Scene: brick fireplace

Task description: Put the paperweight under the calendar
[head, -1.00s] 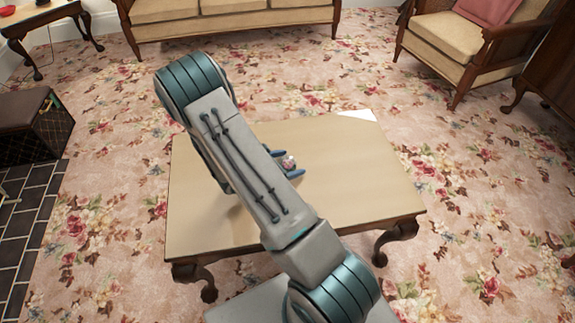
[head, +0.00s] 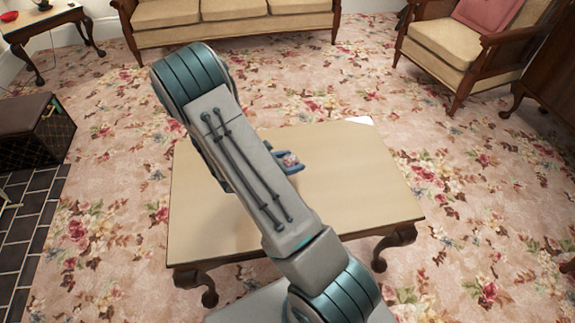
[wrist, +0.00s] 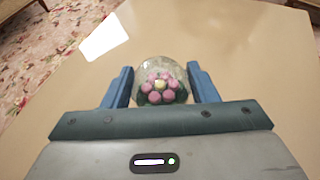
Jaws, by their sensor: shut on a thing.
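The paperweight is a clear glass dome (wrist: 160,84) with pink flowers and a yellow one inside. In the wrist view it sits between the two blue fingers of my gripper (wrist: 161,74), which is shut on it. The head view shows the paperweight (head: 291,160) and my gripper (head: 287,162) over the middle of the table, partly hidden by my arm. I cannot tell whether the paperweight touches the tabletop. A plain white flat rectangle, likely the calendar (wrist: 103,38), lies by the table's edge, ahead and left in the wrist view. In the head view it shows (head: 362,121) at the far right corner.
The wooden table (head: 340,190) has a bare top around the gripper. A sofa (head: 230,12) and an armchair (head: 460,45) stand beyond it on flowered carpet (head: 110,170). A dark box (head: 35,130) stands at the left.

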